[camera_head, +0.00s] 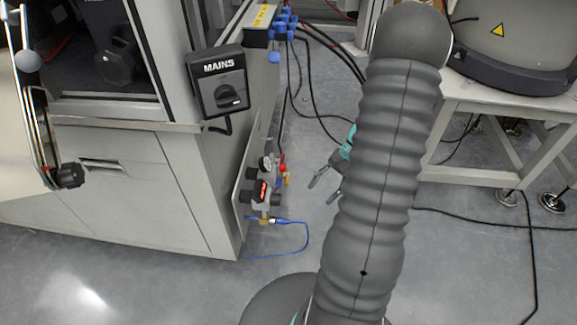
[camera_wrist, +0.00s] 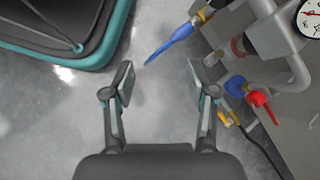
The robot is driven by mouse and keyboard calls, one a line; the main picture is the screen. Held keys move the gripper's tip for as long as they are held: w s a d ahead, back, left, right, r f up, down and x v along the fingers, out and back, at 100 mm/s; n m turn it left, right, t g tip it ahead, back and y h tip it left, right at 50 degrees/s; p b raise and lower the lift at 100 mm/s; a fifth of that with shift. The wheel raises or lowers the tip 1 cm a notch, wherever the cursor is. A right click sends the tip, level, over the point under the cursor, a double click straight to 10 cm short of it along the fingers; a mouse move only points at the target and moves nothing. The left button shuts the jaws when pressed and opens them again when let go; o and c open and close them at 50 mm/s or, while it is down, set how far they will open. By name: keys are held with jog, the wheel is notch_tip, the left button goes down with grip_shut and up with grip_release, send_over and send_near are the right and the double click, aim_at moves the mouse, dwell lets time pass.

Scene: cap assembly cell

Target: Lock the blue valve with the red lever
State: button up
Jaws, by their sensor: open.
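The red lever (camera_wrist: 262,102) sits at the right of the wrist view, beside the round blue valve part (camera_wrist: 236,86) on the metal pipework. In the head view a small red part (camera_head: 283,168) shows on the pipework at the cabinet's side; the blue valve part is too small to tell there. My gripper (camera_wrist: 160,86) is open and empty, with bare floor between its fingers. The lever and the blue part lie to the right of the right finger, apart from it. In the head view my gripper (camera_head: 325,187) is right of the pipework.
A blue hose (camera_wrist: 174,42) runs from the pipework towards the space ahead of my fingers. A pressure gauge (camera_wrist: 312,18) is at the upper right. A MAINS switch box (camera_head: 218,80) is on the cabinet's corner. Cables hang behind the pipework; a white-framed table (camera_head: 500,100) stands right.

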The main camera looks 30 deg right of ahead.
jog(key=w+d+f+m+t+y, duration=0.6)
jog(key=w+d+f+m+t, duration=0.3)
jog(key=f, duration=0.3)
jog(key=w+a+r+m+t+p, duration=0.1)
jog(key=w+a+r+m+t, duration=0.1)
jog(key=w+a, duration=0.7)
jog(key=shift+a+r+y+p, duration=0.3)
jog(key=shift+a+r+p, duration=0.05)
jog(key=shift+a+r, duration=0.35)
grip_shut()
